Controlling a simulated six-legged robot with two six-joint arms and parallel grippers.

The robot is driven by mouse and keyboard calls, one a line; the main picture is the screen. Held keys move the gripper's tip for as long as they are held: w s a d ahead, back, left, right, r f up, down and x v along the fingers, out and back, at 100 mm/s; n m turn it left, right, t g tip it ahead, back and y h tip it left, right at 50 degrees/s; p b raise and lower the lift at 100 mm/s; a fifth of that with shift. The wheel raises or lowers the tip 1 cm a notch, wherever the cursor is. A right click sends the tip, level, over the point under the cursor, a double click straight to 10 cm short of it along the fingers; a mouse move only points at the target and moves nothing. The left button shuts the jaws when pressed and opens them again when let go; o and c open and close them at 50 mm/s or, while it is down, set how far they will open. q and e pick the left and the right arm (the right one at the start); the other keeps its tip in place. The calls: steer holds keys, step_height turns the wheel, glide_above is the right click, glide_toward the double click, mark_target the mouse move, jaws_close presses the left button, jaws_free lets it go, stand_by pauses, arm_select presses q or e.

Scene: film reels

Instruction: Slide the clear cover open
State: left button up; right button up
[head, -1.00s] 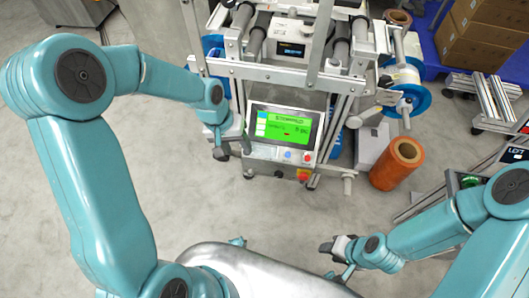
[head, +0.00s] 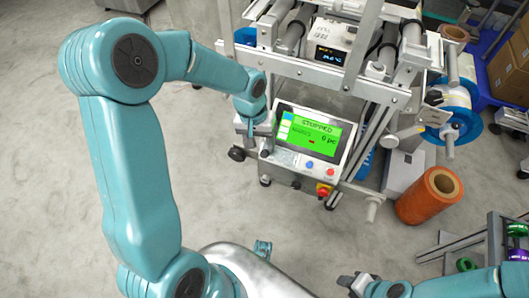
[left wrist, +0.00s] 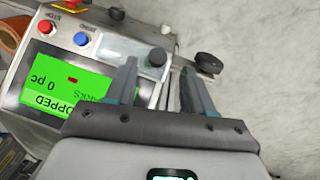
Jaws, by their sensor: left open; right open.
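The control panel (head: 312,135) carries a green screen reading "STOPPED". In the left wrist view, a pale, see-through plate (left wrist: 122,48), which looks like the clear cover, lies on the panel beside the blue and red buttons. A black knob (left wrist: 157,57) stands at the plate's end. My left gripper (head: 258,136) is at the panel's left edge. In the left wrist view its open fingers (left wrist: 158,70) lie on either side of the knob in the picture; contact cannot be told. My right gripper (head: 352,284) is open and empty, low in the head view, away from the panel.
The machine frame with rollers (head: 350,70) rises behind the panel. A red and yellow switch (head: 323,190) sits below the panel. An orange roll (head: 429,195) stands on the floor to the right. The floor (head: 210,190) left of the panel is clear.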

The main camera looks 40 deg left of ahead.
mark_target(264, 153)
arm_select(q)
steer(key=shift+w+d+f+b, duration=0.1)
steer(key=shift+d+f+b, duration=0.1)
steer(key=shift+f, duration=0.95)
steer(key=shift+w+d+f+b, duration=0.1)
steer(key=shift+d+f+b, duration=0.1)
steer(key=shift+f, duration=0.95)
arm_select(e)
steer(key=shift+s+f, duration=0.1)
steer(key=shift+f, duration=0.6)
steer(key=shift+a, duration=0.1)
